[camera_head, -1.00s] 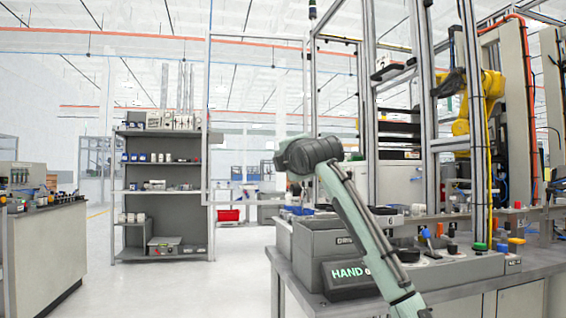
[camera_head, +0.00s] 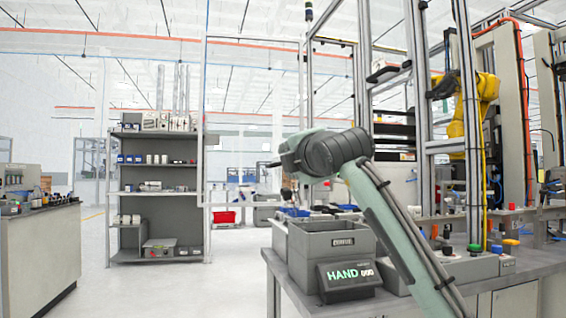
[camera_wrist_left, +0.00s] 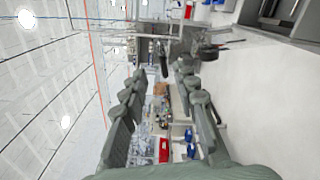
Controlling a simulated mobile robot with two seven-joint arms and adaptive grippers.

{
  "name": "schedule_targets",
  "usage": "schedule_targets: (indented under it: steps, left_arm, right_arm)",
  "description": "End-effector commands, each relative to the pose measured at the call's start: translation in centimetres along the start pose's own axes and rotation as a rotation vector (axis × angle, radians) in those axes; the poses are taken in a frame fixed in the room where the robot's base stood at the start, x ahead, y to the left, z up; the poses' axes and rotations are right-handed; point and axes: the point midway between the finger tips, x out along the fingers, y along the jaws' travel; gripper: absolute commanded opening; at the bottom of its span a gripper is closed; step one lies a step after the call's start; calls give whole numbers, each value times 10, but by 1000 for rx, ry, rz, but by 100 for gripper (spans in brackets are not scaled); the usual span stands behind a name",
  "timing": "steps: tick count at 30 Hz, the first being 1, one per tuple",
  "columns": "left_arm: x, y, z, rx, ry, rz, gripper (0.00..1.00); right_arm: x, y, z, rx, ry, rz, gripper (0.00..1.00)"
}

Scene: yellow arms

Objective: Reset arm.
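My left gripper (camera_wrist_left: 160,76) shows in the left wrist view with its two grey-green fingers spread apart. It is open, with nothing between the fingers. The left arm is not in the head view. In the head view my right arm (camera_head: 395,235) rises from the bottom edge and leans up to the left, ending in a dark and pale green joint (camera_head: 330,152) above the workbench. What lies past that joint is hidden, and I cannot make out the right gripper. The arm touches nothing that I can see.
A grey bin (camera_head: 330,246) with a "HAND" display (camera_head: 348,277) stands on the workbench (camera_head: 505,276), close behind my right arm. A yellow robot arm (camera_head: 478,100) stands behind metal posts. A grey shelf (camera_head: 160,212) and a counter (camera_head: 45,250) stand left. The floor between is clear.

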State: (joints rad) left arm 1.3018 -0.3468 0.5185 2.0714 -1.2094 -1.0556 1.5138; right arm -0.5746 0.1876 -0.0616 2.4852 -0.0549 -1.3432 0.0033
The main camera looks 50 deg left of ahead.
Motion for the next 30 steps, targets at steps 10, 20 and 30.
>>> schedule_targets:
  steps: [10,20,30]
  left_arm:
    - [-22,0,0,1,1,0,29]
    - [-22,0,0,1,1,0,29]
    - [-22,0,0,1,1,0,29]
  right_arm:
    - [0,0,0,0,-1,0,40]
    - [0,0,0,-1,-1,0,40]
    - [0,0,0,-1,-1,1,40]
